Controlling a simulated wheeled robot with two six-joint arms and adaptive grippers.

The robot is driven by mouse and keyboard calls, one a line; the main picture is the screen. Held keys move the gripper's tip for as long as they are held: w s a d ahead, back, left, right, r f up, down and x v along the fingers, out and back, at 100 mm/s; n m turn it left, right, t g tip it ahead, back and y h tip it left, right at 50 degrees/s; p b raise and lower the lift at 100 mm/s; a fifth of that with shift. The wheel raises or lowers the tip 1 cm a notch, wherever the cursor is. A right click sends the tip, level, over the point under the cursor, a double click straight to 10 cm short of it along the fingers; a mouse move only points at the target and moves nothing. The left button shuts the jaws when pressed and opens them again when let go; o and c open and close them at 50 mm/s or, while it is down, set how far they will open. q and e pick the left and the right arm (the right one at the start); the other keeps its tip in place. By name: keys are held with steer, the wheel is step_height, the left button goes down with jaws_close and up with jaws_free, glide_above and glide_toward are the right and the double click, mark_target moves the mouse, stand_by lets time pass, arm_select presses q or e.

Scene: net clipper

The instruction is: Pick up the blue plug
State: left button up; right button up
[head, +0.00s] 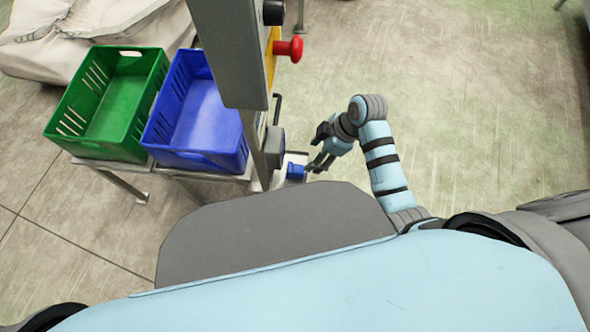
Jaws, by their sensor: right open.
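The blue plug (295,171) is a small blue block on the pale ledge at the side of the grey machine, near the middle of the head view. My right gripper (314,151) is just right of the plug, its fingers apart and pointing left toward the machine. The lower finger is very close to the plug; I cannot tell whether it touches. Nothing shows between the fingers. My left gripper is out of view.
The grey machine (232,60) stands left of my right gripper, with a red knob (289,48) on its side. An empty green crate (110,105) and an empty blue crate (203,120) sit on metal stands at left.

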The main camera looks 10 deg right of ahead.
mark_target(298, 169)
steer(key=b+x, duration=0.1)
steer(key=x, duration=0.3)
steer(key=b+x, duration=0.2)
steer(key=x, duration=0.2)
steer(key=b+x, duration=0.2)
steer(key=x, duration=0.2)
steer(key=shift+d+f, duration=0.2)
steer(key=shift+f, duration=0.3)
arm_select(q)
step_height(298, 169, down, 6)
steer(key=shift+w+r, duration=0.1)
arm_select(e)
steer(key=shift+r, duration=0.1)
steer(key=shift+c, duration=0.2)
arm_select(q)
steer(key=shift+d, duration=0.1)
arm_select(e)
jaws_close()
steer(key=shift+r, duration=0.1)
